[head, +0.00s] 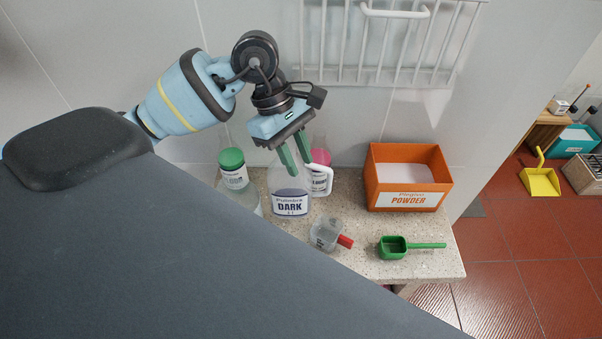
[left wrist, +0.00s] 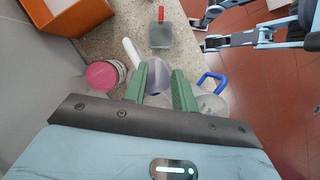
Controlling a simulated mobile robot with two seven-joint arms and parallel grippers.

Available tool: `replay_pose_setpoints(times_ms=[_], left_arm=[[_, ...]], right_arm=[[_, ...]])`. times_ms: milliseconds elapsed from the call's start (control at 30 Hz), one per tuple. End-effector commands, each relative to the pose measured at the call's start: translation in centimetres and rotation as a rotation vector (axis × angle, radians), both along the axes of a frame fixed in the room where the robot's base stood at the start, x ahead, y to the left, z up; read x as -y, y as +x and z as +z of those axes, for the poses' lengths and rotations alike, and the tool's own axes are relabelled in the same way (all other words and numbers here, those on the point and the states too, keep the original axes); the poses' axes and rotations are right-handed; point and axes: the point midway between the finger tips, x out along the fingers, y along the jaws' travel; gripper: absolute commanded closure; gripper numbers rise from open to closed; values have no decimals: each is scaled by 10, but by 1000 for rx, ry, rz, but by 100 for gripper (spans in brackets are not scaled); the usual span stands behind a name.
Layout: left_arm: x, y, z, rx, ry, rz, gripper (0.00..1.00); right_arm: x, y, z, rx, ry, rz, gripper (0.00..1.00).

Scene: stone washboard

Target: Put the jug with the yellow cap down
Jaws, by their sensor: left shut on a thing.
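My left gripper (head: 296,165), with green fingers, points down over the counter from above.
A green-capped bottle (head: 233,172) is close on the left, a pink-capped one (head: 320,158) close behind right. A clear cup with a red handle (head: 325,235) lies in front. An orange powder box (head: 377,179) and a green scoop (head: 394,247) stand on the stone counter (head: 440,262).

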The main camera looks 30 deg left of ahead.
Motion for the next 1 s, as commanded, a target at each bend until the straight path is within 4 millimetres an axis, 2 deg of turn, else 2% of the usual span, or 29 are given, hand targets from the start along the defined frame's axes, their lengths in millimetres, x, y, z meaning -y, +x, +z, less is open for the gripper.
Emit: replay_pose_setpoints(times_ms=[267, 567, 967, 1000], left_arm=[[0, 0, -7, 1, -1, 0, 100], [0, 0, -41, 0, -1, 0, 100], [0, 0, -47, 0, 0, 0, 100], [0, 0, -46, 1, 0, 0, 68]], right_arm=[[3, 0, -1, -1, -7, 5, 65], [4, 2, 1, 5, -11, 7, 65], [4, -2, -4, -5, -9, 5, 65], [3, -1, -2, -3, -9, 4, 65]])
